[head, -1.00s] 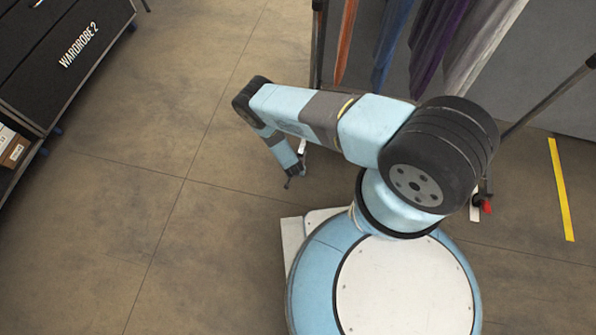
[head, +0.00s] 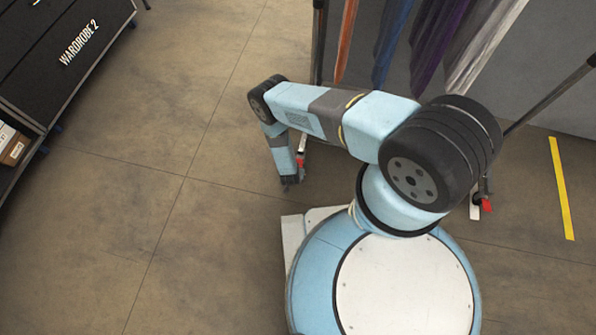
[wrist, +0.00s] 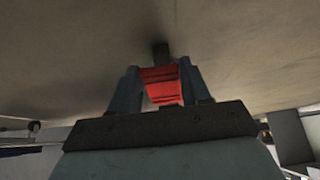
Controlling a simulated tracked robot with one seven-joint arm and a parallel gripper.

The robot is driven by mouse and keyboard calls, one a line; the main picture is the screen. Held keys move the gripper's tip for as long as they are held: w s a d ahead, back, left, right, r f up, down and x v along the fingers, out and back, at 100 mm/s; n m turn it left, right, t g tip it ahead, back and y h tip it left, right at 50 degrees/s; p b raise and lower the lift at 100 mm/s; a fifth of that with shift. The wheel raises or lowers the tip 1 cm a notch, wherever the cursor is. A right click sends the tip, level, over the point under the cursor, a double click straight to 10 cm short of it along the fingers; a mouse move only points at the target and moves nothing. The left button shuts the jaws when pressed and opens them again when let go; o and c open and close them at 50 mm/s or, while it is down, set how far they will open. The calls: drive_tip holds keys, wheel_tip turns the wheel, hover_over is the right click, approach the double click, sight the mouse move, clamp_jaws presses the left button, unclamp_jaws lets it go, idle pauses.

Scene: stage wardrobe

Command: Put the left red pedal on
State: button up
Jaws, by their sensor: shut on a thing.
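The left red pedal (wrist: 162,85) sits between the two fingers of my gripper (wrist: 161,72) in the wrist view, and the fingers are shut on it. In the head view a small red part of this pedal (head: 300,159) shows beside my gripper (head: 289,181), low by the rack's left foot. My arm hides much of that foot. The right red pedal (head: 487,205) is at the rack's right foot, apart from my gripper. I cannot tell the left pedal's exact tilt.
The clothes rack's left post (head: 318,45) and right slanted post (head: 550,95) stand close by, with garments (head: 430,45) hanging between them. A black WARDROBE 2 case (head: 70,55) stands at the far left. The floor between is clear. A yellow strip (head: 561,188) lies at right.

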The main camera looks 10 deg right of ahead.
drive_tip(key=shift+s+d+f, duration=0.1)
drive_tip(key=shift+s, duration=0.25)
drive_tip(key=o, duration=1.1)
drive_tip(key=shift+w, duration=0.15)
drive_tip(key=shift+c, duration=0.2)
drive_tip(key=v, duration=1.3)
drive_tip(key=shift+r, duration=0.4)
